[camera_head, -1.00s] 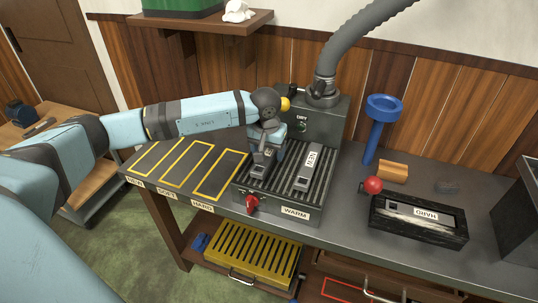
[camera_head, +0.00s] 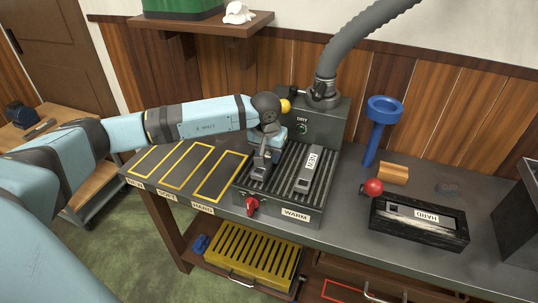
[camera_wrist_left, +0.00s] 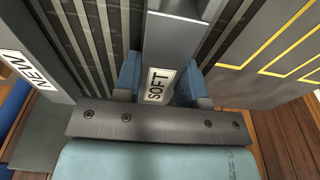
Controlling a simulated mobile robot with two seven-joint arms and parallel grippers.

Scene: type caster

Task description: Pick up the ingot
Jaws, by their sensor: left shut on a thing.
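A grey ingot labelled SOFT (camera_wrist_left: 172,38) lies between the blue fingers of my left gripper (camera_wrist_left: 158,84) in the left wrist view. The fingers are shut on its two sides, near the label. In the head view my left gripper (camera_head: 264,162) reaches down over the left part of the ribbed WARM rack (camera_head: 282,196), and the fingers partly hide the ingot. I cannot tell whether the ingot touches the ribs. A second ingot, labelled NEW (camera_head: 303,182), lies on the rack to the right, apart from the gripper. My right gripper is not in view.
A HARD ingot (camera_head: 441,226) sits in a black mould (camera_head: 405,236) at right, near a red ball knob (camera_head: 373,187). A blue funnel-topped stand (camera_head: 376,130) and a wooden block (camera_head: 393,174) stand behind. The DRY box (camera_head: 322,123) stands behind the rack. Yellow-outlined slots (camera_head: 183,168) at left are empty.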

